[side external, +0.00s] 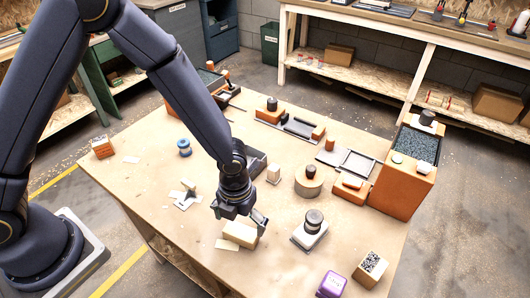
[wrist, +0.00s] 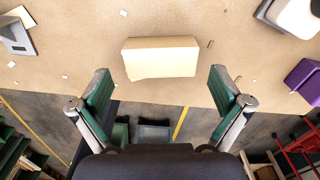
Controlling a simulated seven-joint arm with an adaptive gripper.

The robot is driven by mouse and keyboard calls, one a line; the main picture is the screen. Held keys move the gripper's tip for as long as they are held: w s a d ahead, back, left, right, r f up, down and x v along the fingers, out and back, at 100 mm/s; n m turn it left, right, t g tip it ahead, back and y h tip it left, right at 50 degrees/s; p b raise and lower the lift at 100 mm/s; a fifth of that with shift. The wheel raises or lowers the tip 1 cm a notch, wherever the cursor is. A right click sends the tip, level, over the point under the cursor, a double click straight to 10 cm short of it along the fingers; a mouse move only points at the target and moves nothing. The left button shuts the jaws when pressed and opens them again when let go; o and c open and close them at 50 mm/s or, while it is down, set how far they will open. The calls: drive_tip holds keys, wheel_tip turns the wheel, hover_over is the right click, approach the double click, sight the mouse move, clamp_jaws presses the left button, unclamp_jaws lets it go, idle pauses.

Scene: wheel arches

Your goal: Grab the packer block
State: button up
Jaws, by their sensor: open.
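The packer block, apparently the pale cream wooden block (wrist: 160,57), lies flat on the table near its front edge. In the side external view the same block (side external: 240,233) sits right beside and below my gripper (side external: 240,218). In the wrist view my gripper (wrist: 162,88) is open, with one green-padded finger on each side of the block's width. The fingertips are nearer the camera than the block and do not visibly touch it. In the side view the gripper partly hides the block.
A thin pale piece (side external: 226,245) lies beside the block. A grey stand with a pale part (side external: 187,196) is to the left. A black cylinder on a plate (side external: 311,228), a speckled block (side external: 371,268) and a purple box (side external: 332,285) stand to the right. Bare tabletop surrounds the block.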

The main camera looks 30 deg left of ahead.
sight(241, 230)
wheel_tip(241, 230, down, 4)
drive_tip(key=shift+f, duration=0.2)
drive_tip(key=c, duration=0.9)
